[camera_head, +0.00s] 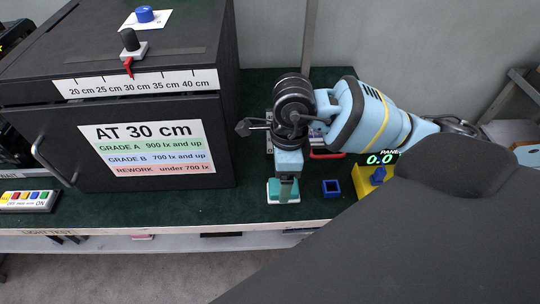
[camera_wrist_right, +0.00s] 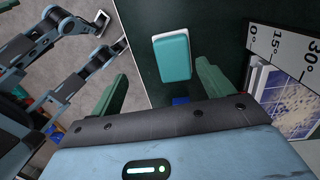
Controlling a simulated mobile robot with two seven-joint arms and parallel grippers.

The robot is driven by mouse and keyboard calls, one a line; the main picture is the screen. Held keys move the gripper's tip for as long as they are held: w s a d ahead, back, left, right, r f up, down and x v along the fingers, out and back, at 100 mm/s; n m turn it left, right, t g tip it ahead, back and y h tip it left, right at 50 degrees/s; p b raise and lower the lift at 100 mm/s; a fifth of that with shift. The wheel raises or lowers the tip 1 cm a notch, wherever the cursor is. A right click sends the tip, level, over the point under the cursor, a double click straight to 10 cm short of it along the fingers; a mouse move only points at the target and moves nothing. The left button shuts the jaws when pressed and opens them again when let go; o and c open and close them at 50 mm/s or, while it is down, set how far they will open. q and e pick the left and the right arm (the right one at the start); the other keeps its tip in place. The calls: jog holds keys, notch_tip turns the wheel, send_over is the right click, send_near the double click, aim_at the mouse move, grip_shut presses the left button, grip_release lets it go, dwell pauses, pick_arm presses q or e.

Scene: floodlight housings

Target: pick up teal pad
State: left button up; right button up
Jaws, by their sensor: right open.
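The teal pad (camera_head: 273,190) is a small teal block with a white edge, lying on the dark green table top near its front edge. In the right wrist view the teal pad (camera_wrist_right: 173,60) shows upright in the picture, ahead of the gripper. My right gripper (camera_head: 286,184) is above the pad and hides part of it. In its wrist view the green fingers of my right gripper (camera_wrist_right: 163,70) are spread apart, with the pad showing between their lines and nothing held. My left gripper is not seen in the head view.
A small blue open square (camera_head: 331,187) sits right of the pad, beside a yellow box (camera_head: 370,186) with a 0.0 display. A large black cabinet (camera_head: 205,110) stands left. A coloured button strip (camera_head: 28,199) lies far left. An angle scale (camera_wrist_right: 289,47) shows in the wrist view.

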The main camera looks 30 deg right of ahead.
jog(key=shift+w+d+r+h, duration=0.4)
jog(key=shift+w+d+h, duration=0.2)
jog(key=shift+d, duration=0.25)
jog(key=shift+s+a+f, duration=0.1)
jog(key=shift+s+f, duration=0.05)
jog(key=shift+f, duration=1.85)
jog(key=shift+s+a+f, duration=0.1)
jog(key=shift+f, duration=1.85)
jog(key=c, duration=1.1)
